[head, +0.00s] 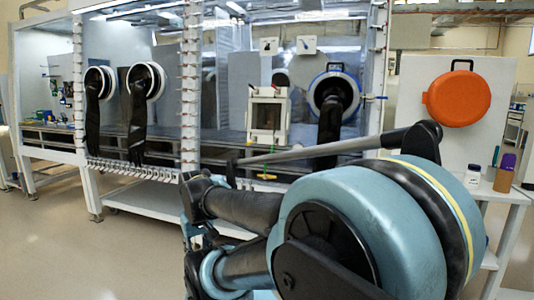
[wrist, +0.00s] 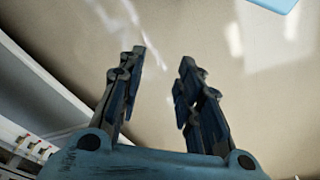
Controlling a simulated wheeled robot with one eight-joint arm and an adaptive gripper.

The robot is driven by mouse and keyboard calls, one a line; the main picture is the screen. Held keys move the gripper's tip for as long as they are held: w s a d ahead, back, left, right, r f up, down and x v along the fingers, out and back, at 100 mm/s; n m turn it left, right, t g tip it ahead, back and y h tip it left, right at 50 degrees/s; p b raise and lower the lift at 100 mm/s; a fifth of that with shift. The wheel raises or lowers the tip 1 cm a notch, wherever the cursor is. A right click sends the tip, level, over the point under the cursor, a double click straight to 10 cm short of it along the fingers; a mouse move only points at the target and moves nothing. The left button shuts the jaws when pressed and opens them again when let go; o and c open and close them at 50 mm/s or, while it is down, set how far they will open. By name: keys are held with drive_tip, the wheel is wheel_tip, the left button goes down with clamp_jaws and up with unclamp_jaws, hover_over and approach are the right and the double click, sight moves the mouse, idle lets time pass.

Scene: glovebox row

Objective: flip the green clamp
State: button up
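I cannot make out a green clamp for certain in either view. A small yellow piece (head: 266,177) sits low on the front, right of the middle. My gripper (wrist: 162,58) shows in the wrist view with its two fingers spread apart. In the head view my arm covers the lower right, and I cannot pick out the gripper.
Black gloves (head: 136,120) hang from round ports. A framed box (head: 267,116) stands on the front. At right, a side table (head: 485,190) holds a white jar (head: 473,175) and a purple-topped bottle (head: 505,172) beneath an orange round cover (head: 457,97). The floor (head: 60,255) at left is clear.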

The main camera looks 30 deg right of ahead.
drive_tip(key=shift+w, duration=0.15)
drive_tip(key=m+t+h, duration=0.8)
drive_tip(key=m+h, duration=0.2)
drive_tip(key=h, duration=0.5)
approach(272, 149)
drive_tip(key=x, duration=0.6)
drive_tip(key=f+x, duration=0.1)
drive_tip(key=x, duration=0.2)
drive_tip(key=shift+w+d+f, duration=0.1)
drive_tip(key=shift+w+d, duration=0.15)
drive_tip(key=shift+w, duration=0.1)
clamp_jaws()
drive_tip(key=shift+d, duration=0.1)
